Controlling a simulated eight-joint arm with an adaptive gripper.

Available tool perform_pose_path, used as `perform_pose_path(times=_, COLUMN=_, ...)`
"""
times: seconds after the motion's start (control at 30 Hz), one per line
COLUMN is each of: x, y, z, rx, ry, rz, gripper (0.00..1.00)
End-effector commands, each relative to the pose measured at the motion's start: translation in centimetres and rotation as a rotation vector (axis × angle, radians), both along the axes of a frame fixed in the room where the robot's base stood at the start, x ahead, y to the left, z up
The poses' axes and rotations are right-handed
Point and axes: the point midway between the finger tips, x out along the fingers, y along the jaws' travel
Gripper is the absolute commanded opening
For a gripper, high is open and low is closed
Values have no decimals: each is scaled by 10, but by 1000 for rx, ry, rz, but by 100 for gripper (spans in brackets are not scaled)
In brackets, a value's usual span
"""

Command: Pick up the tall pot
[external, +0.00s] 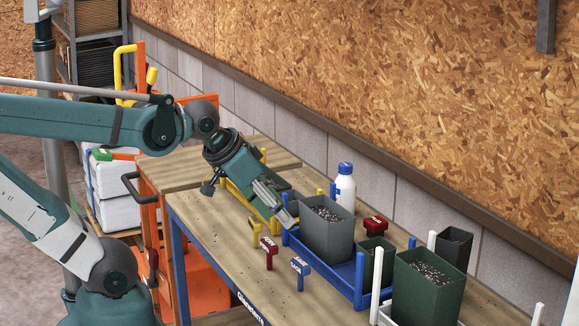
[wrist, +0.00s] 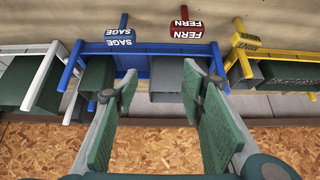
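A tall grey square pot (external: 327,240) filled with speckled soil stands upright in a blue tray (external: 335,270) in the external view. My gripper (external: 283,208) is tilted down just left of this pot, near its upper rim. In the wrist view the two green fingers of my gripper (wrist: 160,82) are spread wide with nothing held. The grey pot (wrist: 172,76) shows between and beyond the fingertips, partly hidden by the right finger. I cannot tell whether the fingers touch it.
A large green pot (external: 428,288) and a dark pot (external: 455,248) stand at right. A white bottle (external: 345,187) stands behind. Red FERN (wrist: 188,27) and blue SAGE (wrist: 120,36) signs stand along the tray's front.

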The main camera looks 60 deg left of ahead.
Motion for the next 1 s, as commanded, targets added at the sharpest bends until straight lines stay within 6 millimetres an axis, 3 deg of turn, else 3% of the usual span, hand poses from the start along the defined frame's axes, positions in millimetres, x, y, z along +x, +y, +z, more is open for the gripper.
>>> perform_pose_path(times=0.37, x=0, y=0, z=0, rx=0, ry=0, rz=0, gripper=40)
perform_pose_path(times=0.53, x=0, y=0, z=0, rx=0, ry=0, rz=0, gripper=59)
perform_pose_path(times=1.0, x=4, y=-2, z=5, rx=5, ry=7, rz=-12, gripper=59)
